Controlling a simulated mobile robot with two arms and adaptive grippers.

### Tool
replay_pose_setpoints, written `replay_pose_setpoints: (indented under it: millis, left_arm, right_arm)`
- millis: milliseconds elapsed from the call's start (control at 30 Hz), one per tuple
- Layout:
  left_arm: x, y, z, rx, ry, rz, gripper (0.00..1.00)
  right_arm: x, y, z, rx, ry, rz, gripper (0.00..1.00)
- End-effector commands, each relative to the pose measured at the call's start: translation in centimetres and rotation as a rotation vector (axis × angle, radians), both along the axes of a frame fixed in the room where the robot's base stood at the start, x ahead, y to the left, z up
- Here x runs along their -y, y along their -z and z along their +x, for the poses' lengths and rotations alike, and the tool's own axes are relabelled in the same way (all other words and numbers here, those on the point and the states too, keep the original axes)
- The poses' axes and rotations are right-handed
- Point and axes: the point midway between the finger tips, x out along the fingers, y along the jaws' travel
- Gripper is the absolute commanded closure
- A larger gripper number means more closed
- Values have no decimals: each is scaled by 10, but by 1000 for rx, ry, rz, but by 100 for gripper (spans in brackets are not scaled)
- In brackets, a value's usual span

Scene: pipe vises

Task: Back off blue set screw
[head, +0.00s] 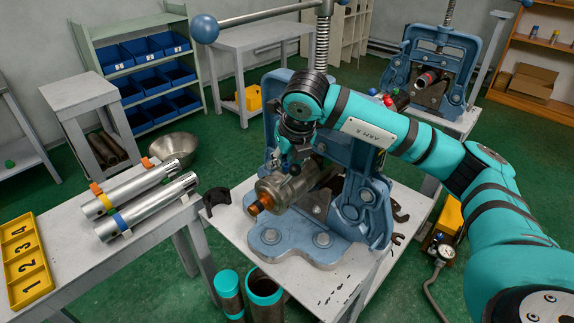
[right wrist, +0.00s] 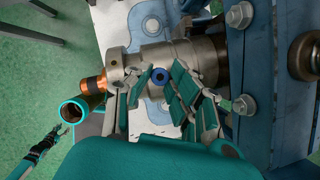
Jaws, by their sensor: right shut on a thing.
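The blue set screw (right wrist: 160,76) shows in the right wrist view, on the side of a steel cylindrical body (right wrist: 143,62). My right gripper (right wrist: 161,82) has its fingertips closed around the screw. In the head view my right gripper (head: 297,160) reaches down onto the steel body (head: 282,187), which lies in the blue pipe vise (head: 350,145) with a copper-coloured end (head: 258,205) toward the front left. The screw is hidden there behind my gripper.
Two steel tubes (head: 150,205) and a yellow numbered tray (head: 22,262) lie on the left bench. Two teal-rimmed pipes (head: 265,287) stand below the vise table's front edge. A second vise (head: 433,70) stands behind. Black pieces (head: 216,199) lie beside the near vise.

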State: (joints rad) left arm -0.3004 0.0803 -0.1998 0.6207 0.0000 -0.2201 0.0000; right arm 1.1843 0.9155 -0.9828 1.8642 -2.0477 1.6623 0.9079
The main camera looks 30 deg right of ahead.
Motion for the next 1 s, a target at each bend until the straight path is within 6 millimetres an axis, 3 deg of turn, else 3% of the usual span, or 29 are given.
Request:
replay_pose_setpoints:
  millis: [400,433,600,867,1000]
  left_arm:
    - [0,1,0,0,0,0,58]
    - [0,1,0,0,0,0,58]
    - [0,1,0,0,0,0,58]
    - [0,1,-1,-1,0,0,58]
    - [0,1,0,-1,0,0,58]
  right_arm:
    - [0,1,-1,-5,-8,-1,100]
    - [0,1,-1,-5,-7,0,79]
    - [0,1,-1,-4,-7,0,58]
    - [0,0,0,-2,-6,0,58]
    - [-1,-11,-4,0,-8,1,58]
